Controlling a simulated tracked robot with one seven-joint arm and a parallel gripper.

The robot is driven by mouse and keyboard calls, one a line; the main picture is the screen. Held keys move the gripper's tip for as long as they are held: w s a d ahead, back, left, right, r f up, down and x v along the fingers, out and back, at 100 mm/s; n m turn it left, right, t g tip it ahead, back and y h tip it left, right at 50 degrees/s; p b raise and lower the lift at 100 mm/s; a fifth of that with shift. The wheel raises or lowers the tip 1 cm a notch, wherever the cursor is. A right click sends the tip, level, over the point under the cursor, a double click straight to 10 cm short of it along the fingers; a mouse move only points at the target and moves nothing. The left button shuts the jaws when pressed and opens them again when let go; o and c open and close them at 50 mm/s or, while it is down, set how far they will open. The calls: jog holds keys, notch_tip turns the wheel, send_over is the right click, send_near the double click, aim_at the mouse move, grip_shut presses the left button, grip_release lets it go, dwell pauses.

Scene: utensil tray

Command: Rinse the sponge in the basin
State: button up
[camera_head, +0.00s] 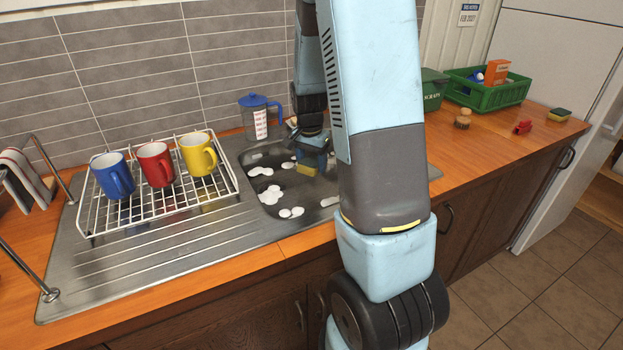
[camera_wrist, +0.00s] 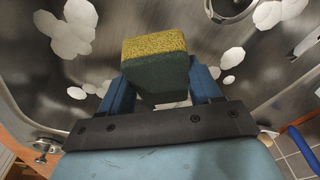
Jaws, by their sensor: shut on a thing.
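A sponge (camera_wrist: 156,66) with a yellow face and a dark green body is held between the blue fingers of my gripper (camera_wrist: 160,85) in the wrist view. My gripper is shut on it. In the head view the gripper (camera_head: 312,158) is over the basin (camera_head: 256,158), and the sponge (camera_head: 306,169) shows as a small yellow patch below the fingers. The steel basin (camera_wrist: 215,40) with white foam patches surrounds the sponge in the wrist view. I cannot tell whether the sponge touches the basin floor. My arm hides the basin's right part in the head view.
A wire rack (camera_head: 215,189) with blue, red and yellow mugs stands left of the basin. A lidded jug (camera_head: 255,120) stands behind it. A green crate (camera_head: 488,96), a green scraps bin (camera_head: 433,92), a red clip (camera_head: 522,127) and another sponge (camera_head: 560,114) are at right.

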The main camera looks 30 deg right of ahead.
aim_at(312, 161)
jog(key=shift+r, duration=3.85)
jog(key=shift+r, duration=0.1)
jog(key=shift+r, duration=1.9)
jog(key=shift+s+a, duration=0.1)
